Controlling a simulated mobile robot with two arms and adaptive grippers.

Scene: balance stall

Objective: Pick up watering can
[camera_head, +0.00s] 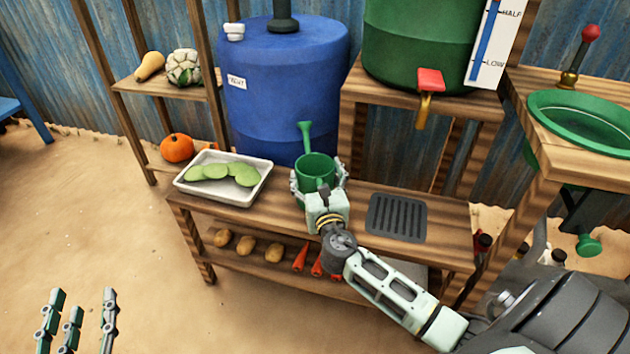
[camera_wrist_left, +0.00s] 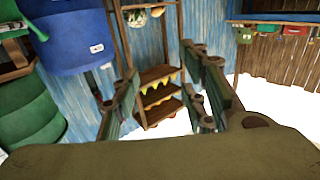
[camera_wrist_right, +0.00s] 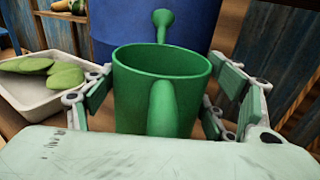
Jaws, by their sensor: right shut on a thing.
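The green watering can (camera_head: 315,166) stands upright at the wooden bench, in front of the blue barrel, its spout pointing to the back. My right gripper (camera_head: 319,180) is shut on the can, with fingers on both sides of its body. In the right wrist view, the can (camera_wrist_right: 160,85) fills the middle, its handle towards me, between the fingers of the right gripper (camera_wrist_right: 160,105). Whether its base touches the bench is hidden. My left gripper (camera_head: 78,322) is open and empty over the sandy floor at the lower left; its spread fingers also show in the left wrist view (camera_wrist_left: 165,100).
A white tray (camera_head: 258,187) of green slices stands left of the can. A dark drain grate (camera_head: 397,218) lies to its right. The blue barrel (camera_head: 285,90) is close behind. A green barrel (camera_head: 425,45) with a red-handled tap (camera_head: 430,80) stands at the upper right.

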